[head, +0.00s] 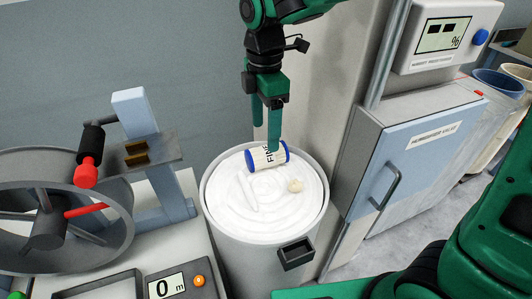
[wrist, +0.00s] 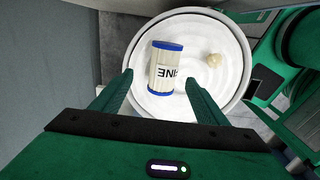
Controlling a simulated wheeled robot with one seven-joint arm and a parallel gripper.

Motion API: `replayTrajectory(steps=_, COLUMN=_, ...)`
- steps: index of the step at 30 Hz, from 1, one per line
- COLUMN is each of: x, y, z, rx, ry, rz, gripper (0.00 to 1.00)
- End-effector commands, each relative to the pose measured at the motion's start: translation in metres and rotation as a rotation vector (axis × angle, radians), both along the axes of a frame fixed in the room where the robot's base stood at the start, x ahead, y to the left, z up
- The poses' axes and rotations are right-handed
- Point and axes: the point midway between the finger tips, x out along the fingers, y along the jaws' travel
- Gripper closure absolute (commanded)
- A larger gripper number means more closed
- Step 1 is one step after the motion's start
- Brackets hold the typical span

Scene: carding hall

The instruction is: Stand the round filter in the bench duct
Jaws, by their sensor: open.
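The round filter (head: 262,160) is a cream pleated cylinder with blue end rings and a "FINE" label. It lies on its side on coiled white fibre inside a round can (head: 207,205). My gripper (head: 267,143) has green fingers and hangs just above the filter, pointing down. In the wrist view the filter (wrist: 165,68) shows ahead of and between the open fingers (wrist: 160,80), with nothing held. In the head view the fingers overlap the filter, and whether they touch it is unclear. I cannot make out the bench duct in either view.
A small cream lump (head: 295,186) lies on the fibre right of the filter. A machine with a large wheel (head: 55,205) stands at left. A humidifier cabinet (head: 420,150) stands at right, with bins (head: 497,85) behind. A dark box (head: 296,254) projects from the can's front.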

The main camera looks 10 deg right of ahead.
Motion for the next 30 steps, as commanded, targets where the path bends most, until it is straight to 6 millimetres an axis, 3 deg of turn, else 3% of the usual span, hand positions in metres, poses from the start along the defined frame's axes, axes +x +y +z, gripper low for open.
replayTrajectory(steps=8, x=-0.002, y=-0.001, z=-0.020, rx=0.000, ry=0.001, rz=0.000, gripper=0.32)
replayTrajectory(steps=18, x=-0.006, y=-0.003, z=-0.061, rx=0.000, ry=0.001, rz=-0.001, gripper=0.32)
replayTrajectory(steps=26, x=-0.005, y=-0.002, z=-0.065, rx=0.001, ry=-0.001, rz=0.000, gripper=0.32)
replayTrajectory(steps=27, x=-0.005, y=-0.002, z=-0.065, rx=0.001, ry=-0.001, rz=0.000, gripper=0.35)
replayTrajectory(steps=30, x=-0.005, y=-0.002, z=-0.064, rx=0.000, ry=-0.001, rz=0.000, gripper=0.59)
